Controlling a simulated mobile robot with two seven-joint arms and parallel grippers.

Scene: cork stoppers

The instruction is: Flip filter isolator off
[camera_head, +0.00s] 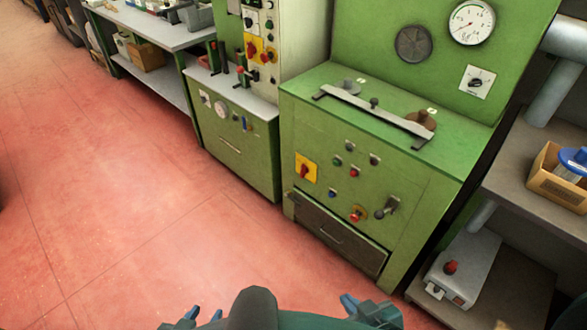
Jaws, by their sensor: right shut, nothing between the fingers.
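A red rotary switch on a yellow plate (305,169) is on the upper left of the front of the green cabinet (330,190). Another red-and-yellow switch (251,49) is on the panel of the machine behind, with a second one (269,55) beside it. I cannot read any label, so I cannot tell which is the filter isolator. My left gripper (196,318) is at the bottom edge, partly cut off; its opening is unclear. My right gripper (368,310) is at the bottom edge, shut and empty. Both are well apart from the cabinet and its switches.
A shelf (500,285) with a grey box (465,265) stands at right. The red floor (120,200) at left is clear.

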